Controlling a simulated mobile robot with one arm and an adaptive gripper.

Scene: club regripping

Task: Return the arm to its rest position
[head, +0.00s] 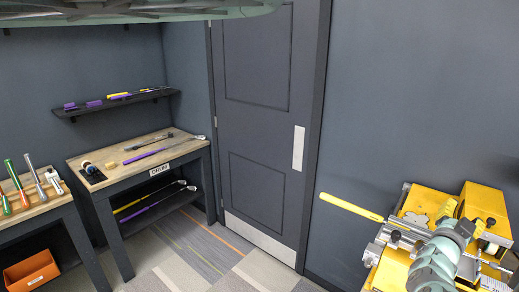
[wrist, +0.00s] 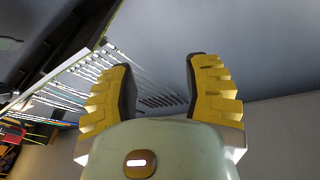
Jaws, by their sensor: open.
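My gripper (wrist: 158,62) fills the lower middle of the wrist view. Its two yellow, ridged fingers stand wide apart, with nothing between them. In the head view a pale green part of my arm (head: 432,268) shows at the lower right, in front of a yellow and metal machine (head: 408,202). A yellow club grip (head: 350,207) sticks out to the left from the machine, apart from my gripper's fingers in the wrist view.
A wooden-topped bench (head: 140,150) with tools stands left of the dark door (head: 255,110). A wall shelf (head: 118,102) holds purple and yellow grips. An orange bin (head: 31,270) sits at the lower left. The wrist view shows a slatted rack (wrist: 60,90). Carpet before the door is clear.

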